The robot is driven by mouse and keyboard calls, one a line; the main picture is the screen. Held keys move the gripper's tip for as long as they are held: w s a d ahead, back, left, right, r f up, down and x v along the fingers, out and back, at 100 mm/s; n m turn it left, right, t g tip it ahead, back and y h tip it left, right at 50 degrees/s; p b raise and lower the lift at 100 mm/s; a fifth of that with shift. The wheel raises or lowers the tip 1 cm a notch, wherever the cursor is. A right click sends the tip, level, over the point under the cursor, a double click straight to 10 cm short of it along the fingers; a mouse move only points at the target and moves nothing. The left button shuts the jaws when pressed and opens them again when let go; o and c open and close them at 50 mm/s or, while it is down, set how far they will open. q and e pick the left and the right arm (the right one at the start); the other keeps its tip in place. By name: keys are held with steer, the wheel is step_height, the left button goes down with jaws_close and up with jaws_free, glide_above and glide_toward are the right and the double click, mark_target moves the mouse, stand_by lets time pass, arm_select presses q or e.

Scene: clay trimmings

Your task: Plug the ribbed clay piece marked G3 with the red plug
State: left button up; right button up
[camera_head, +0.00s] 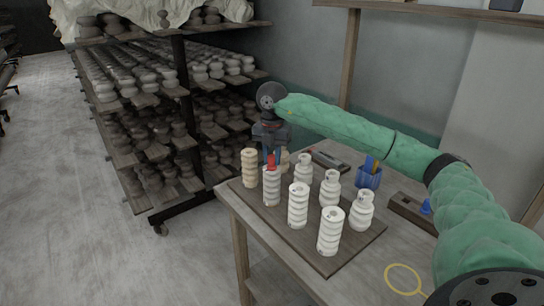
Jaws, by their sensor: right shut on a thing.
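My right gripper (271,152) points down over the board (345,249) on the table and is shut on the red plug (271,162). The red plug is right at the top of a grey-white ribbed clay piece (271,187); I cannot tell whether it is seated in it or just above. Other ribbed pieces stand upright nearby: a tan one (249,168) to the left, and two white ones (298,206) and (330,232) toward the front right. The markings are too small to read, so I cannot tell which is G3. My left gripper is not in view.
White bottle-shaped pieces (330,189) stand behind the ribbed row. A blue holder (368,178), a wooden tray (412,212) and a yellow loop tool (403,279) lie on the table (310,286). A shelf rack (180,90) full of clay pieces stands at the left.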

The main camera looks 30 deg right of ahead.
steer(key=o, duration=1.1)
steer(key=shift+c, duration=0.2)
